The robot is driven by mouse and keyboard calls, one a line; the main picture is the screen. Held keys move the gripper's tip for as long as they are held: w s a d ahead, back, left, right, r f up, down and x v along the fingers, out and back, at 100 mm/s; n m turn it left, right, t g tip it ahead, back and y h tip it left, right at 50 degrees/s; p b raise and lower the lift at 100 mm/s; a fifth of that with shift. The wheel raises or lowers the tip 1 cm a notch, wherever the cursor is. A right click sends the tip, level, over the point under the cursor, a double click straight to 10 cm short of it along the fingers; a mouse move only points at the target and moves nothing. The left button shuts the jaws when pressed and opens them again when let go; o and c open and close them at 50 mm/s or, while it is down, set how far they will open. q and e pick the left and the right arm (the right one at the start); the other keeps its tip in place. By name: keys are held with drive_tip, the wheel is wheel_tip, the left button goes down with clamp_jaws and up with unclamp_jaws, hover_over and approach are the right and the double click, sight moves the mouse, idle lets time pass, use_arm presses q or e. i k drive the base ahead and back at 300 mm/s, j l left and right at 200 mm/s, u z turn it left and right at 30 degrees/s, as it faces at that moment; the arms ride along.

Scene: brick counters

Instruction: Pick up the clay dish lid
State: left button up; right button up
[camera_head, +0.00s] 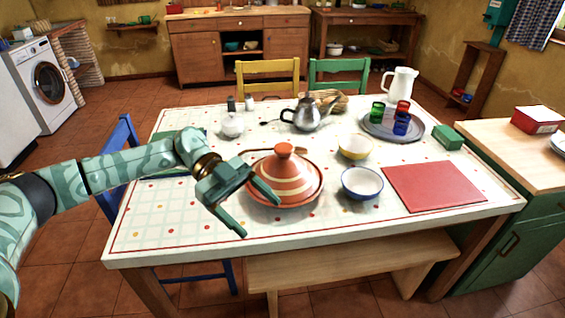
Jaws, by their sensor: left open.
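The clay dish lid (287,172) is a terracotta cone with cream bands and a round knob on top. It sits on its dish (292,203) at the middle front of the table. My left gripper (260,213) is open and empty, at the near left side of the dish, with its fingers pointing down and right. One finger overlaps the left edge of the lid in the picture; I cannot tell whether it touches. My right gripper is not in view.
On the table (160,240), a blue bowl (362,185), a yellow bowl (354,148) and a red board (433,187) lie to the right. A metal teapot (307,117) and white sugar pot (232,126) stand behind. A bench (350,264) stands in front.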

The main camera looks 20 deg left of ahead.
sight(292, 178)
drive_tip(key=i+j, duration=0.9)
drive_tip(key=i, duration=0.15)
